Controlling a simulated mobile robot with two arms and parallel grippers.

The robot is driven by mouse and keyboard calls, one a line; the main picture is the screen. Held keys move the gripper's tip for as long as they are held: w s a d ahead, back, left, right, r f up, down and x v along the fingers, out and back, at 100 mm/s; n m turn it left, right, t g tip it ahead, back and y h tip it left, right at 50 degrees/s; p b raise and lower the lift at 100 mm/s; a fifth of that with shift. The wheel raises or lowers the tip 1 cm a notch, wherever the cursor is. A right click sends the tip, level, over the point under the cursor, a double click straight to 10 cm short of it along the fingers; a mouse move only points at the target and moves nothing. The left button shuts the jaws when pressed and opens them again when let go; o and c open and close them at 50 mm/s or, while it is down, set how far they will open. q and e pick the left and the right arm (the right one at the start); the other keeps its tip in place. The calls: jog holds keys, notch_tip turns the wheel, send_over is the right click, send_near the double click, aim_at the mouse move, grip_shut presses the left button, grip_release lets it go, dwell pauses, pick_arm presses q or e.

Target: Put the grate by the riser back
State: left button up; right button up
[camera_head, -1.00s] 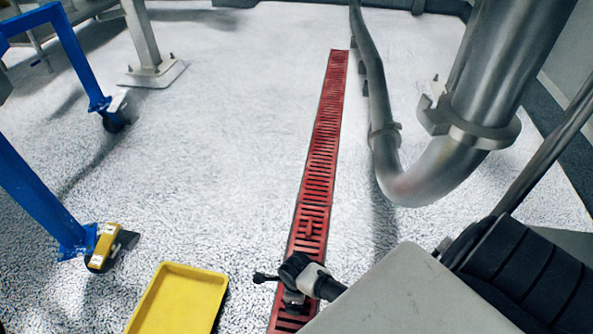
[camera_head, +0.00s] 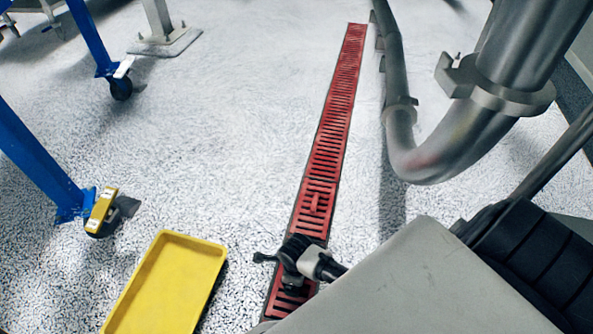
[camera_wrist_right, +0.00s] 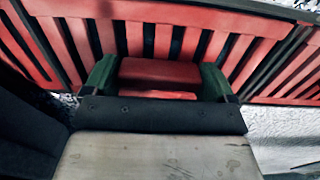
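A run of red slotted grates (camera_head: 335,120) lies along a narrow floor channel, left of the steel pipe. A grate with a small raised red bar (camera_head: 315,203) lies just beyond my right gripper (camera_head: 290,265). My right gripper is low over the near end of the run and hides part of it. In the right wrist view, the green fingertips of my right gripper (camera_wrist_right: 157,78) sit against both ends of a red block (camera_wrist_right: 160,72) on a grate (camera_wrist_right: 180,35). Whether this grate is seated or raised is unclear. My left gripper is out of view.
A thick steel pipe riser (camera_head: 525,60) stands at the right, bending into a pipe along the floor. A yellow tray (camera_head: 172,280) lies left of the channel. A blue frame (camera_head: 35,155) on wheels stands at the far left. Speckled floor between is clear.

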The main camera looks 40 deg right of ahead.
jog(key=shift+o, duration=1)
jog(key=shift+r, duration=0.1)
